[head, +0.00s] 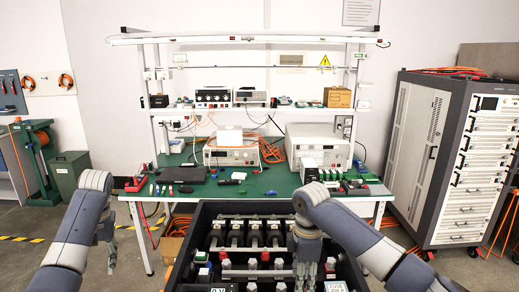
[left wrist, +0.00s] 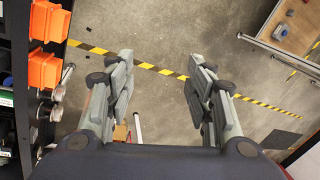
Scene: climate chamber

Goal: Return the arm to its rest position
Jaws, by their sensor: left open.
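My left arm comes in from the left in the head view, bent at the elbow, with its gripper (head: 110,262) hanging down left of the black box. In the left wrist view the two fingers of this gripper (left wrist: 160,85) are spread wide with nothing between them, above bare floor. My right arm reaches in from the right. Its gripper (head: 308,272) points down over the right part of the black box (head: 352,262), and I cannot tell whether its fingers are open or touch anything.
The black box holds several grey and red-based parts. Behind it stands a workbench (head: 265,187) with instruments and small tools. A grey rack cabinet (head: 410,130) stands at right. The left wrist view shows orange bins (left wrist: 45,70) and yellow-black floor tape (left wrist: 145,66).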

